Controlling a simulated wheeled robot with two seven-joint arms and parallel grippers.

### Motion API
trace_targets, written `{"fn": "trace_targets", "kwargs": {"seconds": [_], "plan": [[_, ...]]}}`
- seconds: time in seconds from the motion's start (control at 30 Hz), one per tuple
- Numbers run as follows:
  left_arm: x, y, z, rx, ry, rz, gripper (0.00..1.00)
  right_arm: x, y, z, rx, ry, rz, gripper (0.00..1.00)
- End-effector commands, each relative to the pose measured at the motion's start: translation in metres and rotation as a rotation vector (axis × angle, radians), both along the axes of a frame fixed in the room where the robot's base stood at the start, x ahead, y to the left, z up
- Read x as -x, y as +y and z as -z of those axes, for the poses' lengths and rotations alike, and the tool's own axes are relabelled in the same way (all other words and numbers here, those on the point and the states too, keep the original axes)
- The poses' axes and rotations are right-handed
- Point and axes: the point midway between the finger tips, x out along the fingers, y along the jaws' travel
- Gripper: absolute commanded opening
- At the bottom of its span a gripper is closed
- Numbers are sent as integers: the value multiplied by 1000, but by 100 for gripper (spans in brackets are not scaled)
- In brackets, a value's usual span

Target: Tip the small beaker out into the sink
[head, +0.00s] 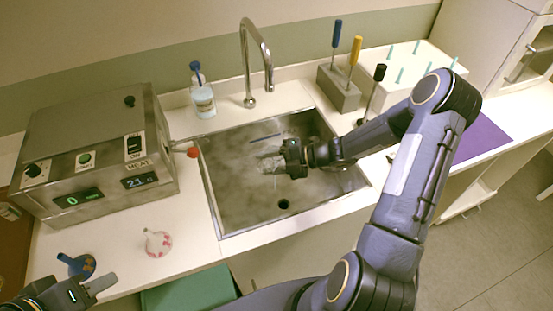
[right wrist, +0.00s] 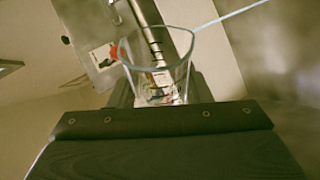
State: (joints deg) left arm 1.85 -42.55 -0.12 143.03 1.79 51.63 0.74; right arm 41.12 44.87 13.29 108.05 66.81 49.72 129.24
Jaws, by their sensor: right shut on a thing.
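The steel sink (head: 240,205) is set in the white counter at the middle of the head view. My right gripper (head: 272,160) is over the basin, shut on the small clear beaker, which is hard to make out there. In the right wrist view the glass beaker (right wrist: 160,85) stands out beyond the gripper's edge, its open rim away from the gripper. A thin pale streak leaves the rim, and a faint vertical line shows below the gripper in the head view. My left gripper (head: 92,290) is at the lower left corner, partly cut off.
A steel heater box (head: 95,150) stands left of the sink. Two small flasks, blue (head: 78,265) and pink-spotted (head: 157,243), stand in front of it. A soap bottle (head: 202,95), tap (head: 248,65) and tool block (head: 338,90) stand behind. A purple mat (head: 485,140) lies right.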

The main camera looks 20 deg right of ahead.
Motion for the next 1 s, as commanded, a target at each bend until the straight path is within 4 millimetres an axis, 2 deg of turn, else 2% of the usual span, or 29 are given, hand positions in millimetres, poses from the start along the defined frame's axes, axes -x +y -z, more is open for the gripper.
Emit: {"fn": "trace_targets", "kwargs": {"seconds": [0.5,1.0], "plan": [[0,0,-17,0,0,0,36,-2,-2,-5,-62,55,-1,17],[0,0,-17,0,0,0,36,-2,-2,-3,-63,56,0,17]]}}
